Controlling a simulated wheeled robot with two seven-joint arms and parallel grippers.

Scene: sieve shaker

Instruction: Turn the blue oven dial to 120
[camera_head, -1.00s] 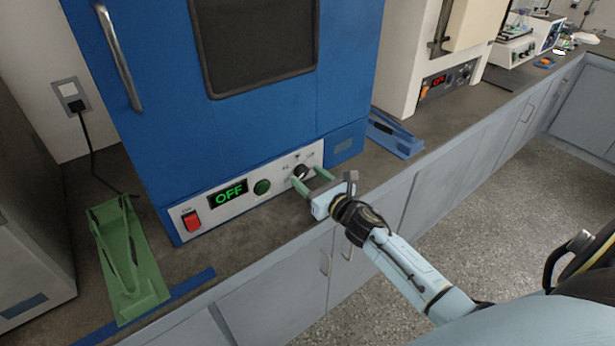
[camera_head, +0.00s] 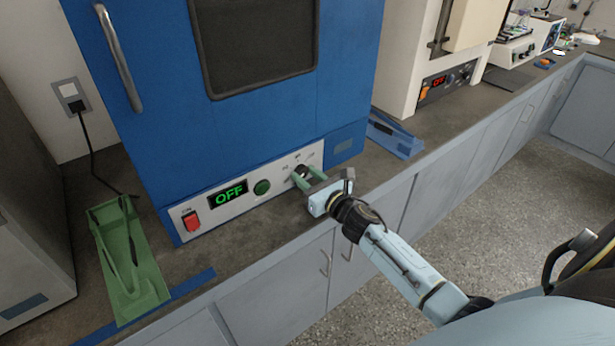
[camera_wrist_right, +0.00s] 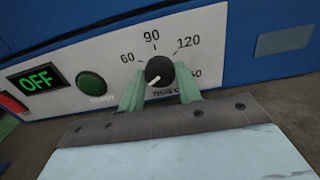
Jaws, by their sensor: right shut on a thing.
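The blue oven (camera_head: 160,120) stands on the counter with a white control panel at its base. Its black dial (camera_wrist_right: 158,71) carries a white pointer mark directed to the lower left, below the 60. Marks 60, 90 and 120 (camera_wrist_right: 186,42) show around it; a further mark at the lower right is partly hidden. The green display (camera_wrist_right: 37,80) reads OFF. My right gripper (camera_head: 306,177) is shut on the dial, with one green finger on each side of it in the right wrist view (camera_wrist_right: 160,84). My left gripper is not in view.
A red switch (camera_head: 192,221) and a green button (camera_head: 262,187) sit left of the dial. A green stand (camera_head: 133,270) is at the left, and a blue stand (camera_head: 395,135) lies right of the oven. A beige machine (camera_head: 408,60) stands farther right.

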